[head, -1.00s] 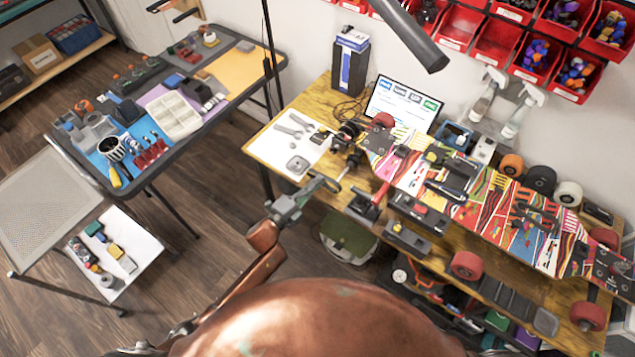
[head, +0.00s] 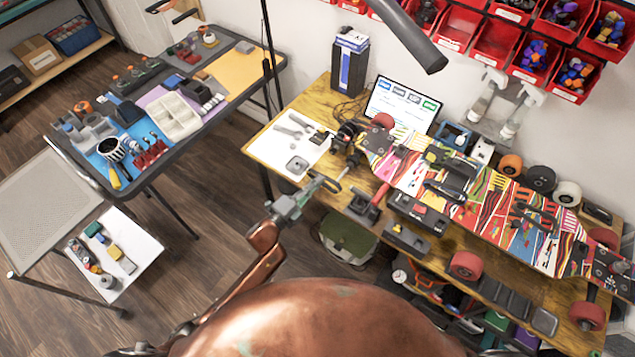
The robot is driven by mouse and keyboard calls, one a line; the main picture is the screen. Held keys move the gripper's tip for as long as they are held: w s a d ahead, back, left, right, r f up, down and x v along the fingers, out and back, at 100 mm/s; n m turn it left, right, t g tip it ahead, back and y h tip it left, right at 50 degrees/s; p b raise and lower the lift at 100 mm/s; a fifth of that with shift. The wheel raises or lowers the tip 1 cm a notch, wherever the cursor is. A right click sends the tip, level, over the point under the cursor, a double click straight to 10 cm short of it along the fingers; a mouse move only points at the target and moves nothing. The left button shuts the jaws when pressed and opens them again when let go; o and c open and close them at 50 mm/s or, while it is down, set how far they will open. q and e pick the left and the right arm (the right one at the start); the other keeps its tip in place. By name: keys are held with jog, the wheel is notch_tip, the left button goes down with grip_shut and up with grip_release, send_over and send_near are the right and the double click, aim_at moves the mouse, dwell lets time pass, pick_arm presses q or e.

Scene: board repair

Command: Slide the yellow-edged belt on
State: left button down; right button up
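The patterned skateboard (head: 470,205) lies deck-down across the wooden bench, with wheels along its edges. At its left end are a red wheel (head: 383,121), a dark drive unit (head: 350,130) and a thin bare axle end (head: 344,172) pointing toward me. My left gripper (head: 328,183) is just left of and below this axle end, over the bench's front edge. Its dark fingers look spread, but they are small, and I cannot tell whether they hold a belt. I cannot make out the yellow-edged belt. My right gripper is not in view.
A white sheet (head: 268,149) with small parts lies left of the board. Black blocks (head: 407,240) and a red-handled tool (head: 380,194) lie along the bench's front. A laptop (head: 403,103) and red bins (head: 497,42) stand behind. A cluttered side table (head: 185,145) is at left.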

pick_arm(q)
jog(key=shift+b+x, duration=0.5)
jog(key=shift+x, duration=0.65)
jog(key=shift+b+x, duration=0.45)
jog(key=shift+x, duration=0.75)
jog(key=shift+w, duration=0.3)
